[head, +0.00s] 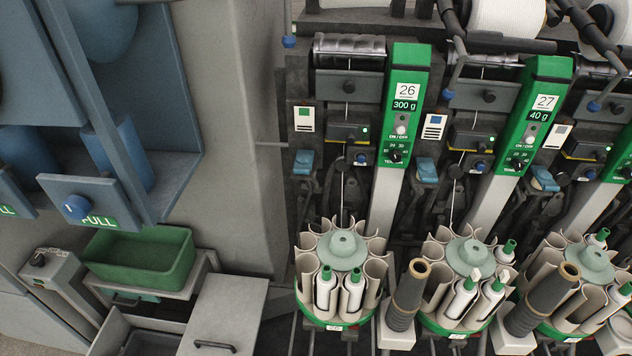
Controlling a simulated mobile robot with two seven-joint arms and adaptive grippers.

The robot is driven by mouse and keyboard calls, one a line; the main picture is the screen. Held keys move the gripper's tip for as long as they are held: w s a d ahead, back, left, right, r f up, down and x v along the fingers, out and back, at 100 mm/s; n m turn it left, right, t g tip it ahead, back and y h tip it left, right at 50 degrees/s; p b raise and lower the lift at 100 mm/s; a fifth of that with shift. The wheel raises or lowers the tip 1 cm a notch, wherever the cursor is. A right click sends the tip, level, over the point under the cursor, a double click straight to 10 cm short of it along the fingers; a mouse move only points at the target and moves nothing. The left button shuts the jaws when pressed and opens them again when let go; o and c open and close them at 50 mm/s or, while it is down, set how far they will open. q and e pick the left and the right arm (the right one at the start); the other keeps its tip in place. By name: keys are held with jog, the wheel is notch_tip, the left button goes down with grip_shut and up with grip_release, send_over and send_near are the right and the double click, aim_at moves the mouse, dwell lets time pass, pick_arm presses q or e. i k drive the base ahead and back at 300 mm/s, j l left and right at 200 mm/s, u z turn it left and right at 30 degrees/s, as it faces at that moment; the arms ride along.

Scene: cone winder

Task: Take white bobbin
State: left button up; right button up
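White bobbins with green tips stand in the round magazines of the winder. Two of them, a left one (325,291) and a right one (353,293), are at the front of the magazine (308,283) below unit 26. The magazine (430,280) below unit 27 holds a few more, including a front bobbin (462,297) and one beside it (489,299). Others, such as an upper bobbin (597,240), sit in the magazine (553,262) at the right edge. Neither of my grippers is in view.
Dark cones, one left (407,297) and one right (545,297), stand between the magazines. A green bin (140,262) sits on a shelf at lower left, beside a grey box with a handle (225,315). Blue machine panels (150,110) fill the upper left.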

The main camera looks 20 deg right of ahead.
aim_at(354, 282)
jog(key=l+z, duration=0.1)
jog(key=z, duration=0.7)
